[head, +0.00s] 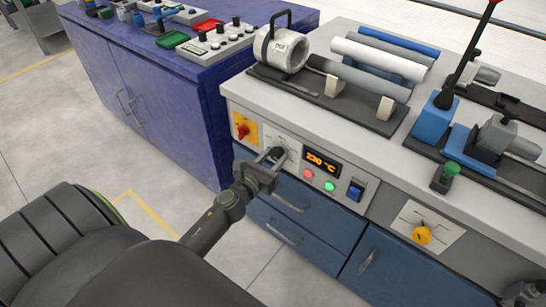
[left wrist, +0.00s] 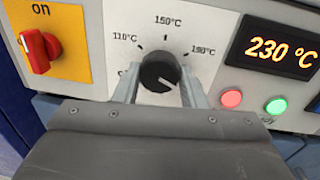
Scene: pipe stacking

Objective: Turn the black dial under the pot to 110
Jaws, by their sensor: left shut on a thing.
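The black dial (left wrist: 160,70) is on a white plate marked 110, 150 and 190 °C; another mark is partly hidden. Its white pointer line points to the lower right, past 190. My left gripper (left wrist: 158,92) is shut on the dial, with one finger on each side. In the head view the left gripper (head: 272,155) reaches the panel, and the dial (head: 280,152) shows at its fingertips. The orange display (left wrist: 282,52) reads 230 °C. A pale round pot-like part (head: 283,50) with a black handle stands on the bench above.
A red switch (left wrist: 38,50) marked on is left of the dial. Red (left wrist: 231,98) and green (left wrist: 275,106) lights are to its right. Blue drawers (head: 290,215) are below. A dark part (head: 525,292), possibly my right gripper, is cut off at lower right.

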